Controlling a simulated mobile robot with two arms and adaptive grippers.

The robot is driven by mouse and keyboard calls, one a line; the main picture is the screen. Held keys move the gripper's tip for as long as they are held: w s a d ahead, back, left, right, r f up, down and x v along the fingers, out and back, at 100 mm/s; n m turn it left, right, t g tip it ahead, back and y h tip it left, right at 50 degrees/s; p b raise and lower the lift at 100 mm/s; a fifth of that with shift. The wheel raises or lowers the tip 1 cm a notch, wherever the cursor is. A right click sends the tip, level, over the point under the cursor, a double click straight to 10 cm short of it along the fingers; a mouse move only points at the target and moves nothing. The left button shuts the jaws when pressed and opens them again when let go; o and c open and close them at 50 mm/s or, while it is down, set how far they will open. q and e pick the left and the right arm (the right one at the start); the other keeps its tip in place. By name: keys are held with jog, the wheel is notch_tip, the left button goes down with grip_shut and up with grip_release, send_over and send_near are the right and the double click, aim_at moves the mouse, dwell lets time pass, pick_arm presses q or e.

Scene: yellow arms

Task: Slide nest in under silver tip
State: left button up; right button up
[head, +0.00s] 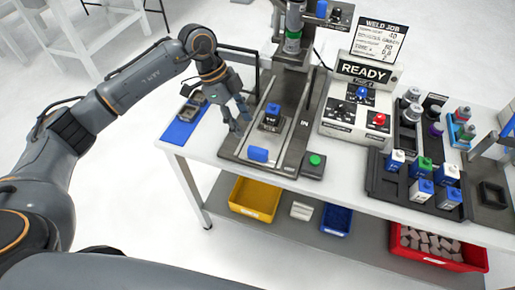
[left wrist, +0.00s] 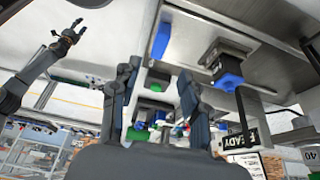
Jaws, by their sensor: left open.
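The nest (head: 268,126) is a dark block with a blue-topped part in it. It stands on the grey slide base (head: 232,148), out in front of the press. A blue handle block (head: 258,154) sits at the front. The press head (head: 293,40) with a green ring is behind; its silver tip is hard to make out. My left gripper (head: 238,116) is open and empty, just left of the nest, pointing down. In the left wrist view, the nest (left wrist: 222,52) and blue handle (left wrist: 160,40) lie beyond the fingers. My right gripper (left wrist: 72,32) shows small there.
A blue pad (head: 184,131) with a dark item lies at the table's left end. Right of the slide are a green button box (head: 314,164) and the READY control box (head: 352,118). Part trays (head: 388,184) fill the right. Bins (head: 254,199) stand on the lower shelf.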

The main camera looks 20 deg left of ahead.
aim_at(257, 149)
pick_arm(q)
jog(key=p+x, duration=0.2)
jog(key=x, duration=0.9)
jog(key=shift+d+r, duration=0.1)
jog(key=shift+d, duration=0.05)
jog(key=shift+d+f, duration=0.15)
jog(key=shift+f, duration=0.35)
grip_shut()
